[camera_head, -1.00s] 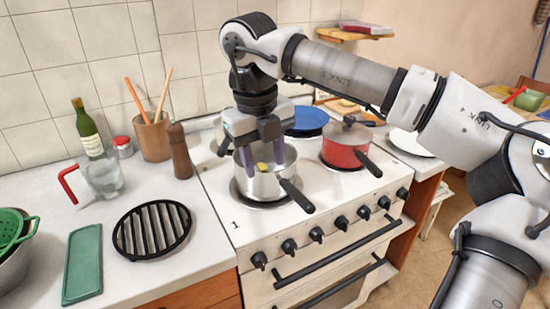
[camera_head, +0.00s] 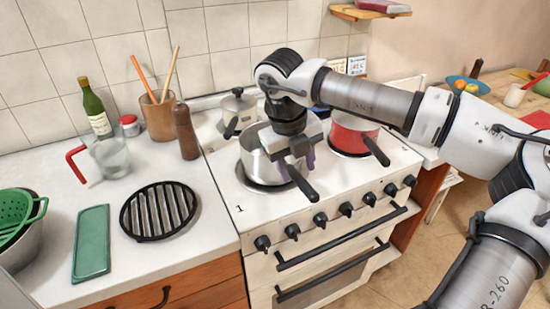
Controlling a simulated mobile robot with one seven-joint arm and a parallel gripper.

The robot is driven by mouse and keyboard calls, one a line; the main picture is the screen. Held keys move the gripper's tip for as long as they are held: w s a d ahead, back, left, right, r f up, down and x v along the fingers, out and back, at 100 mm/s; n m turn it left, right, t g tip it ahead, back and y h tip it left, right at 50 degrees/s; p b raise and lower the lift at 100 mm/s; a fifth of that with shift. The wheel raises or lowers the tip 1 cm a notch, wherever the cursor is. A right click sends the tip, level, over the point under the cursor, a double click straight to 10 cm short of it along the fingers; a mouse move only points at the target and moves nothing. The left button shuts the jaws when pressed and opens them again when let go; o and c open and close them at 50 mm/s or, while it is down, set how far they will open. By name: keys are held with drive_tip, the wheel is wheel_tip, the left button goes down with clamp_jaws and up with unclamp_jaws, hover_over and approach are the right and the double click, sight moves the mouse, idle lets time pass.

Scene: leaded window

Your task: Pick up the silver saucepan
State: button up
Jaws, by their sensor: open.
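The silver saucepan (camera_head: 258,160) stands upright on the front left burner of the white stove, its black handle (camera_head: 302,184) pointing toward the front right. My gripper (camera_head: 303,160) is at the right side of the saucepan, near its rim and the base of the handle. Its purple-tipped fingers point down and are open. The gripper body hides the right part of the rim, and I cannot tell whether the fingers touch the pan.
A red pot (camera_head: 352,139) stands close by on the right, partly behind my arm. A lidded silver pot (camera_head: 239,109) is behind the saucepan. A brown pepper mill (camera_head: 186,133) and a black round grate (camera_head: 160,211) are on the left counter. The stove front has several knobs.

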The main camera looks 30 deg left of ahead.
sight(296, 174)
drive_tip(key=f, duration=0.1)
drive_tip(key=f+p, duration=0.1)
drive_tip(key=f, duration=0.2)
drive_tip(key=shift+w, duration=0.25)
clamp_jaws()
